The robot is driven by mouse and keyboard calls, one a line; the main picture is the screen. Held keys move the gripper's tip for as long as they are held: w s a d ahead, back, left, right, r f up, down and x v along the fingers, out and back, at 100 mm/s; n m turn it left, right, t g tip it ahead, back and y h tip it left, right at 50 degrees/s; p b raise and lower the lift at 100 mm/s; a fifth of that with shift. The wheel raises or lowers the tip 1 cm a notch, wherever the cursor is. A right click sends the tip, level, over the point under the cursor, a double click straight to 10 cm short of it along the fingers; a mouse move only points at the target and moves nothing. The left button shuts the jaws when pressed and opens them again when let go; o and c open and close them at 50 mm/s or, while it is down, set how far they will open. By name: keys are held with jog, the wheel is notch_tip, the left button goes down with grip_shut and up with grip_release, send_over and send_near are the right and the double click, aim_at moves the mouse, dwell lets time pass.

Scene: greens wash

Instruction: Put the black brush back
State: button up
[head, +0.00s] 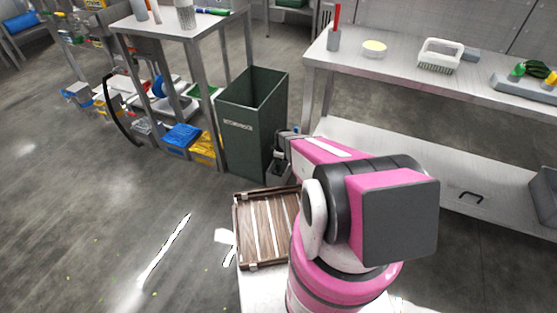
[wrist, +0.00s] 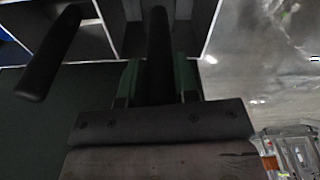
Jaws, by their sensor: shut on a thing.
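My gripper (head: 281,160) is in front of the green bin, at the end of my pink arm, which hides part of it. In the wrist view my gripper (wrist: 158,82) is shut on a dark rod-shaped thing (wrist: 159,40), which runs away from the camera between the fingers. I take it to be the black brush by its colour.
The tall green bin (head: 240,145) stands close by my gripper. A brown slatted tray (head: 240,232) lies below my arm.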

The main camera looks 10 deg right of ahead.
jog(key=shift+f, duration=0.65)
jog(key=o, duration=0.9)
jog(key=shift+o, duration=0.2)
